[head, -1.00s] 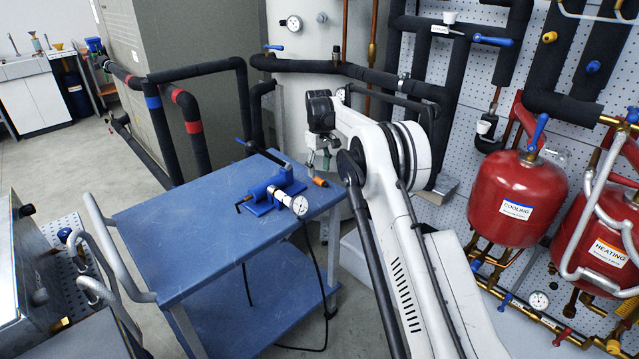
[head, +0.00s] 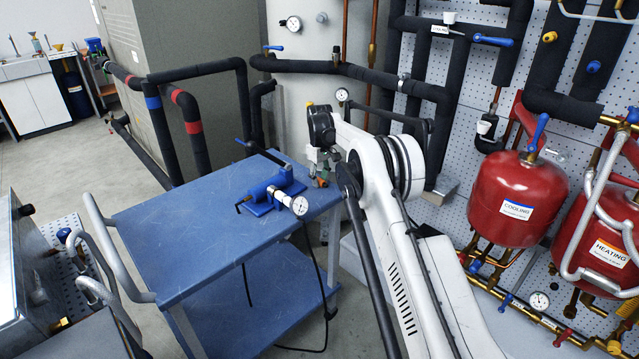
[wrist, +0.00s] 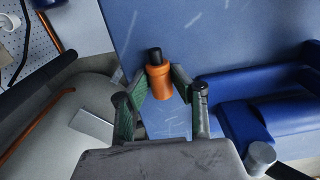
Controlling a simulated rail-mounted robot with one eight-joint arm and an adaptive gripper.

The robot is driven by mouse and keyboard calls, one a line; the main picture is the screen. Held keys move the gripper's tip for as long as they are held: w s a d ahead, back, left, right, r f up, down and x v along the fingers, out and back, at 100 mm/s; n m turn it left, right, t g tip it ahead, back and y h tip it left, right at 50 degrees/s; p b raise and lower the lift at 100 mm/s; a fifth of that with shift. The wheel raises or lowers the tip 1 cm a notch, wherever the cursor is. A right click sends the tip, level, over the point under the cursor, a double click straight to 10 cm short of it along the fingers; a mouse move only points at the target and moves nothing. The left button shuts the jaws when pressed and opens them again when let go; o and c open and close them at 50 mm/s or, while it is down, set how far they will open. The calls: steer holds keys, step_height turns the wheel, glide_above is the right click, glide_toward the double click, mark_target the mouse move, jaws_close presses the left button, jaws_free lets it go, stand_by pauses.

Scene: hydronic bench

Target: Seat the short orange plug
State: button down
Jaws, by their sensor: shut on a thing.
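The short orange plug (wrist: 160,84) with a black end is between the fingers of my gripper (wrist: 161,77) in the wrist view. My gripper is shut on it, with a green-padded finger on each side of the orange body. In the head view my gripper (head: 322,168) is at the far right corner of the blue cart top. The plug is mostly hidden there. I cannot tell whether it touches the cart. No socket for it is clearly visible.
Black insulated pipes (head: 350,72) and a grey tank (head: 310,110) stand behind. Much of the cart top is clear.

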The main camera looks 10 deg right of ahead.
mark_target(320, 180)
step_height(320, 180, up, 10)
steer(key=shift+p, duration=0.3)
stand_by(0.4)
steer(key=shift+s+f, duration=0.25)
steer(key=s+f+m, duration=0.2)
steer(key=s+f, duration=0.2)
steer(key=s, duration=0.8)
steer(key=s+f+m, duration=0.2)
steer(key=s+f, duration=0.2)
steer(key=s, duration=0.8)
steer(key=s+f+m, duration=0.2)
steer(key=s+f, duration=0.2)
steer(key=s, duration=0.9)
steer(key=s+a+r+p, duration=0.2)
steer(key=a+r, duration=0.2)
steer(key=r, duration=0.1)
steer(key=shift+s+a+r+p, duration=0.15)
steer(key=shift+s+r+p, duration=0.1)
steer(key=shift+r+p, duration=0.1)
steer(key=s+a+r+p, duration=0.3)
steer(key=a+r, duration=0.1)
steer(key=r, duration=0.1)
steer(key=shift+a+r, duration=0.3)
steer(key=shift+a, duration=0.1)
